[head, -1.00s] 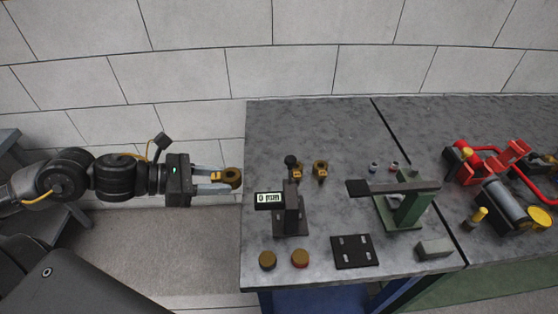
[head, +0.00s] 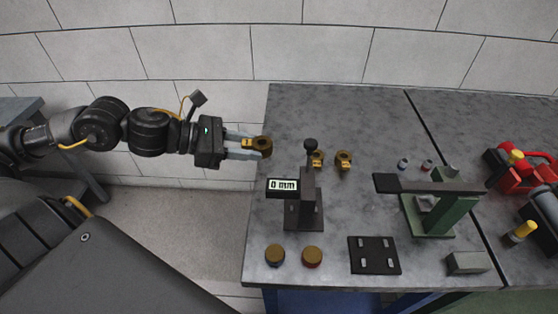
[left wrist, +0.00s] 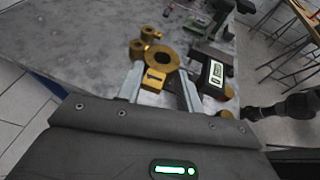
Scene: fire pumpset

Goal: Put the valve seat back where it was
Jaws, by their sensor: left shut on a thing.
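The valve seat, a brass ring with a yellow tab (head: 265,146), is held at the left edge of the bench top in the head view. My left gripper (head: 245,147) comes in from the left, its fingers shut on the tab. In the left wrist view the held ring (left wrist: 168,57) shows ahead of the fingers, its hole facing the camera. Two similar tabbed brass pieces stand on the bench, one (head: 317,159) partly hidden by the gauge post and one (head: 343,159) to its right. I cannot see my right gripper.
A gauge reading "0 mm" (head: 283,185) stands between my gripper and the bench front. Two brass-topped caps (head: 275,254) (head: 312,256), a black plate (head: 360,262) and a grey block (head: 467,263) lie in front. A green stand (head: 440,220) is right. The back left bench is clear.

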